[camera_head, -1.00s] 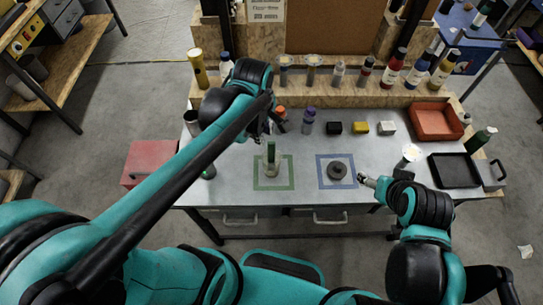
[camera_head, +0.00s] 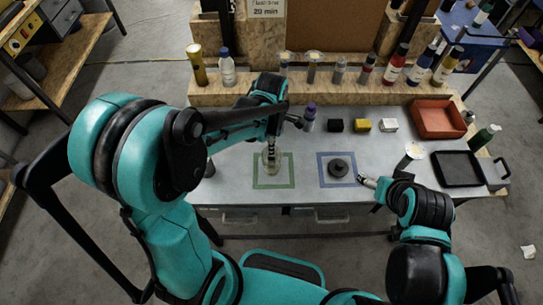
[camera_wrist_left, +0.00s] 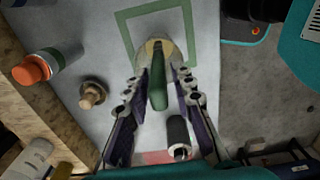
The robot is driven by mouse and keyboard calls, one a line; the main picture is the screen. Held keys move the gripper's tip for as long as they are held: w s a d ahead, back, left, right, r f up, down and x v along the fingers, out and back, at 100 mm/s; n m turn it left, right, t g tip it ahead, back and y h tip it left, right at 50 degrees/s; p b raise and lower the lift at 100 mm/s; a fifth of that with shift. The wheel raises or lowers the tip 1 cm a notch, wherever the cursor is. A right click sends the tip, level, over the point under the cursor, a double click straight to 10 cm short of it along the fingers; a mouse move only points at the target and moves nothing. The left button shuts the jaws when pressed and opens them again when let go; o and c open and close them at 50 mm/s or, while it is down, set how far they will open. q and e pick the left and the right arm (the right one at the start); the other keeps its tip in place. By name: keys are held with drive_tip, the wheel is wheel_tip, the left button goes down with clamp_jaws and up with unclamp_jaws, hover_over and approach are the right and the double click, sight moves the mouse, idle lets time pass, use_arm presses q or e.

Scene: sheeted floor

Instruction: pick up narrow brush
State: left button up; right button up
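A thin green handle (camera_wrist_left: 157,82), apparently the narrow brush, stands up from a pale round holder (camera_wrist_left: 160,46) inside the green square outline. The holder also shows in the head view (camera_head: 271,160). My left gripper (camera_wrist_left: 160,88) is over the handle, with one finger on each side and visible gaps between fingers and handle. In the head view my left gripper (camera_head: 272,146) comes down above the holder and hides most of the handle. My right gripper (camera_head: 368,182) is low near the table's front edge, right of the blue square; its fingers are too small to read.
A dark round disc (camera_head: 339,167) lies in the blue square. Behind stand a purple-capped bottle (camera_head: 309,118) and black (camera_head: 335,125), yellow (camera_head: 361,125) and white (camera_head: 388,125) blocks. A red bin (camera_head: 463,120) and black tray (camera_head: 434,163) are right. An orange-capped bottle (camera_wrist_left: 45,68) is close by.

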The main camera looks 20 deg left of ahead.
sight(272, 160)
use_arm(q)
wheel_tip(272, 160, down, 3)
drive_tip(key=shift+w+f+b, duration=0.1)
drive_tip(key=shift+w+b, duration=0.05)
drive_tip(key=shift+b, duration=0.15)
clamp_jaws()
